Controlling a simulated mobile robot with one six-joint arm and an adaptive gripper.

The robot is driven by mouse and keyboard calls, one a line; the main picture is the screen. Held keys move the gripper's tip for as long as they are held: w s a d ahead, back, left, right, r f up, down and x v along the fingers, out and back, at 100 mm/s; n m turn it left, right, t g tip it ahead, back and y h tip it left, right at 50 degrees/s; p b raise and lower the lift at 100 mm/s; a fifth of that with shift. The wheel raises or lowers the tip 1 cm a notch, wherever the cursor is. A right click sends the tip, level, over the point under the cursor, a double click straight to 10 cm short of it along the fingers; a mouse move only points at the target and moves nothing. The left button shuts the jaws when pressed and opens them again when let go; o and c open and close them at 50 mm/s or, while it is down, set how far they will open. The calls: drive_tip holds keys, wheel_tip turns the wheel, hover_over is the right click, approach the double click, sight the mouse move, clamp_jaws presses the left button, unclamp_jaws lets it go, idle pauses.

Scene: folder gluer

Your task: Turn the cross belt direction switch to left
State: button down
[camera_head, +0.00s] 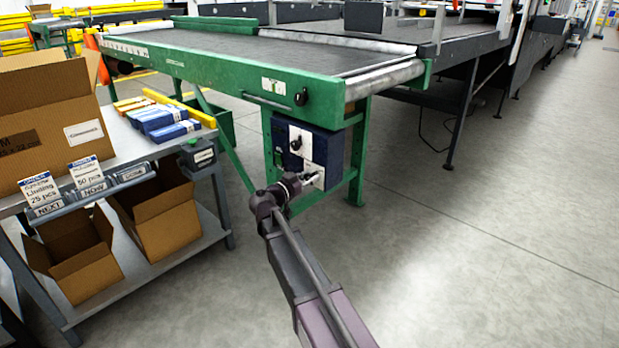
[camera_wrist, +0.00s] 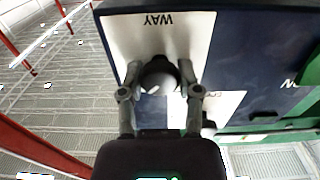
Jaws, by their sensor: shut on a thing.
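A dark blue control box (camera_head: 322,146) hangs on the green frame under the cross belt. It has an upper white plate with a black rotary switch (camera_head: 296,144) and a lower white plate, where my gripper (camera_head: 310,180) is. In the wrist view, my gripper (camera_wrist: 160,76) is shut on a round black switch knob (camera_wrist: 157,79), one finger on each side. The knob sits on a white plate (camera_wrist: 190,38) whose word "WAY" appears upside down. A pale mark shows on the knob's face, but its exact setting is hard to read. The fingers partly cover the plate.
The green-framed belt (camera_head: 230,50) extends above the box, with a black knob (camera_head: 301,97) on its side. A grey table (camera_head: 140,150) with boxes and blue packs stands left. The floor (camera_head: 480,230) at right is clear.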

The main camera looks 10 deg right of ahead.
drive_tip(key=n, duration=0.4)
drive_tip(key=shift+w+a, duration=0.1)
drive_tip(key=shift+a, duration=0.1)
drive_tip(key=n, duration=0.9)
drive_tip(key=shift+a+f+n, duration=0.1)
drive_tip(key=shift+n, duration=2.4)
drive_tip(key=shift+c, duration=2.2)
unclamp_jaws()
drive_tip(key=shift+o, duration=0.7)
